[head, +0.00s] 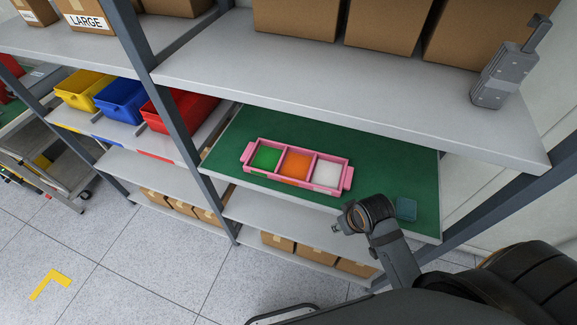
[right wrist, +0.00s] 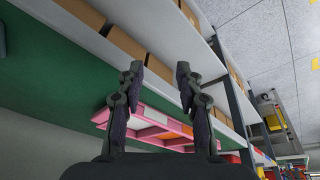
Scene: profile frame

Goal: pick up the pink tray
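The pink tray (head: 312,183) lies on a green surface on the middle shelf, with green, orange and white compartments and a handle at each end. My right arm comes in from the lower right, and its wrist end (head: 366,216) shows in front of the shelf, just right of and nearer than the tray. In the right wrist view my right gripper (right wrist: 158,75) has its two fingers spread apart with nothing between the tips. The pink tray (right wrist: 150,123) shows behind the fingers, partly hidden by them, apart from the tips. My left gripper is out of view.
The green surface (head: 385,170) is mostly bare around the tray, with a small dark teal block (head: 406,209) at its right. A grey upper shelf (head: 330,95) with cardboard boxes overhangs it. A grey post (head: 170,105) stands left, beyond it yellow, blue and red bins (head: 180,108).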

